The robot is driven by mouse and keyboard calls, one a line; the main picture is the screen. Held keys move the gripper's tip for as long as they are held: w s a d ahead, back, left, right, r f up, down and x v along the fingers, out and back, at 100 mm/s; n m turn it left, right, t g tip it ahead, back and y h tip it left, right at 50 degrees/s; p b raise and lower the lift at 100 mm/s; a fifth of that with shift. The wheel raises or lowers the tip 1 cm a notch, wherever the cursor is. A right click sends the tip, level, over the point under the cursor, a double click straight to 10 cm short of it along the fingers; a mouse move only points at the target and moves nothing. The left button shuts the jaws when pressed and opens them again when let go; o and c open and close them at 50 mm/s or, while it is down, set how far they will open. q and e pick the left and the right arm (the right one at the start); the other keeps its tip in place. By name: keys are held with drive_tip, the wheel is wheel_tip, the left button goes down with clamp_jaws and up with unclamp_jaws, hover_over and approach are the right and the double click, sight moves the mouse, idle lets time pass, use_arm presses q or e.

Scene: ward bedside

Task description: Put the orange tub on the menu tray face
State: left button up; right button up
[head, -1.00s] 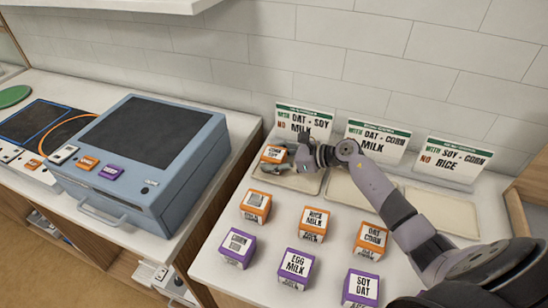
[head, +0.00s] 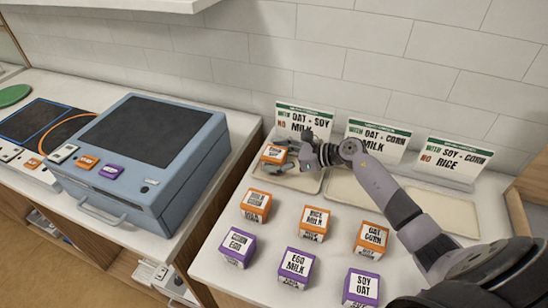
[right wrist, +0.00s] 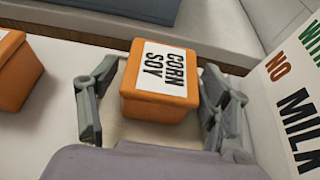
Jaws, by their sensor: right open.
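In the right wrist view the tub (right wrist: 160,85) stands between the spread fingers (right wrist: 160,110), with gaps at both sides. Other orange tubs (head: 256,205) (head: 313,222) (head: 371,238) stand in a row in front of the trays. My left gripper is not in view.
Purple tubs (head: 237,249) (head: 295,267) (head: 361,288) form the front row. The middle tray (head: 350,195) and right tray (head: 445,215) look empty where visible, with signs behind them. A blue box-shaped device (head: 150,160) stands on the left counter.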

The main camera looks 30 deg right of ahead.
drive_tip(key=b+v, duration=0.3)
drive_tip(key=v, duration=0.7)
drive_tip(key=shift+s+f, duration=0.1)
drive_tip(key=shift+s+d+r, duration=0.3)
drive_tip(key=shift+r, duration=0.05)
drive_tip(key=shift+r, duration=0.15)
